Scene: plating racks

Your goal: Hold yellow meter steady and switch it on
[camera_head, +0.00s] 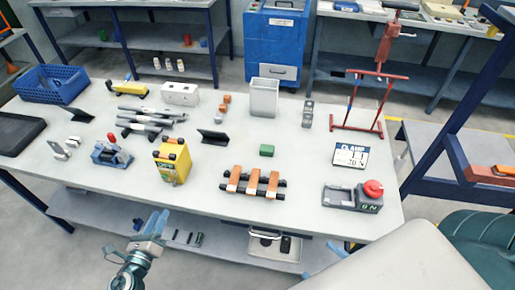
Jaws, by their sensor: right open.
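The yellow meter (168,172) stands upright on the front left of the white table, with black corner parts. My right gripper (346,246) is mostly hidden behind my pale arm link; only blue finger parts show, apart, in front of the table's edge.
A blue clamp tool (112,153) stands left of the meter, a black stand (213,137) right of it. Orange-and-black bars (253,182), a red-button box (354,196) and a "CLAMP" card (351,155) lie to the right. Table space directly before the meter is clear.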

